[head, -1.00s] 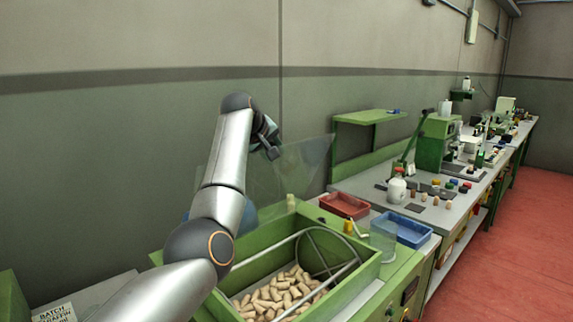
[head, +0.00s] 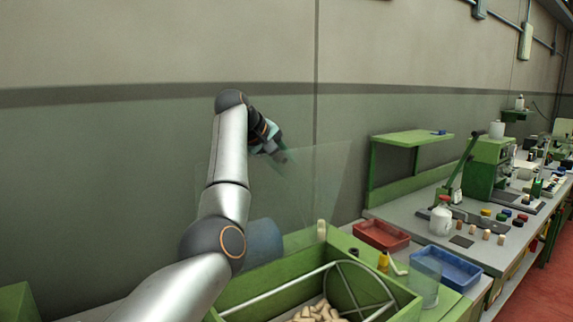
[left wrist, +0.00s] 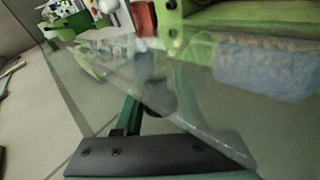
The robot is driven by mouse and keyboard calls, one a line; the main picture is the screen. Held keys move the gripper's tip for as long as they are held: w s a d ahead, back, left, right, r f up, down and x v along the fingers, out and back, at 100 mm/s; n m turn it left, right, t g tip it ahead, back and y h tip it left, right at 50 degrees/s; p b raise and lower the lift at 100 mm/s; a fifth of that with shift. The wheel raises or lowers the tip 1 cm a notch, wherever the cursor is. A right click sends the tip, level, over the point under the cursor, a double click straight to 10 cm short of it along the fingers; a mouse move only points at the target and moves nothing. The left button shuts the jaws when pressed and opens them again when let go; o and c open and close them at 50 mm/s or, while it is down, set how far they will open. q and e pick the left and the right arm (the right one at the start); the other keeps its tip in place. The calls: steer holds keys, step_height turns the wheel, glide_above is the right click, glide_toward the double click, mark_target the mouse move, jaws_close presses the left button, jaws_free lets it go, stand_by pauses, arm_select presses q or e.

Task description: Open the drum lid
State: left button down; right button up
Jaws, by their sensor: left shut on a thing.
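The clear drum lid (head: 325,185) stands raised and tilted above the green drum housing (head: 257,287) in the head view. My left gripper (head: 281,156) is shut on the lid near its upper left part; the exact grip is hard to make out. In the left wrist view the clear lid (left wrist: 195,115) spreads in front of the gripper's green finger (left wrist: 128,113). Beneath the lid the housing is open, showing a metal wheel frame (head: 360,290) and cork stoppers (head: 320,312). My right gripper is in neither view.
A red tray (head: 381,236) and a blue tray (head: 447,266) sit right of the housing, with a clear beaker (head: 425,280) beside them. A green press (head: 487,168) stands farther along the bench. The wall is behind the lid.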

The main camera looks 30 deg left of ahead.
arm_select(q)
steer(key=c, duration=0.5)
jaws_free()
steer(key=shift+b+v, duration=1.2)
steer(key=shift+v, duration=5.05)
